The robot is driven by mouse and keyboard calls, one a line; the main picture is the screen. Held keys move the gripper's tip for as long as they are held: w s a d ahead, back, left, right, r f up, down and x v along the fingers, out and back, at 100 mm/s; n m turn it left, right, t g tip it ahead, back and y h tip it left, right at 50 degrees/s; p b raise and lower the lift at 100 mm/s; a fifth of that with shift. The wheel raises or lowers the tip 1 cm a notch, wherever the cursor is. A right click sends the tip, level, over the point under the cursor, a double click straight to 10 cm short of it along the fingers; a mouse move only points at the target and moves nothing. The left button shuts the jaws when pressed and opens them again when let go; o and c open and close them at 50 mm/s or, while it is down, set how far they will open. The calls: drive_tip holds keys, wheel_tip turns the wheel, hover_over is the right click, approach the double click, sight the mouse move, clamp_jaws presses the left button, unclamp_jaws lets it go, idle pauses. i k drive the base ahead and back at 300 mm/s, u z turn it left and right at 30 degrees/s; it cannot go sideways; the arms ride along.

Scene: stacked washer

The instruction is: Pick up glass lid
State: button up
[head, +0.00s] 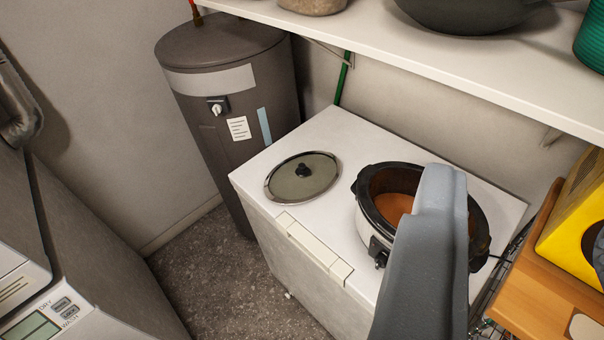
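The slow cooker (367,225) is open, with a black rim and a brown inside, and stands on the same top. My gripper (440,190) shows as one grey finger at the lower right, in front of the slow cooker and right of the lid. It hides part of the cooker. The other finger is not visible, so its opening cannot be told. Nothing is seen held.
A shelf (450,60) with pots overhangs the chest at the back. A dark water heater (225,100) stands behind left. A washer panel (45,320) is at lower left. A wooden surface with a yellow object (575,215) is at right. Floor (225,270) shows between washer and chest.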

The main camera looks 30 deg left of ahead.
sight(304, 176)
drive_tip(key=z, duration=1.85)
drive_tip(key=k, duration=0.8)
drive_tip(key=u, duration=1.25)
drive_tip(key=i, duration=1.4)
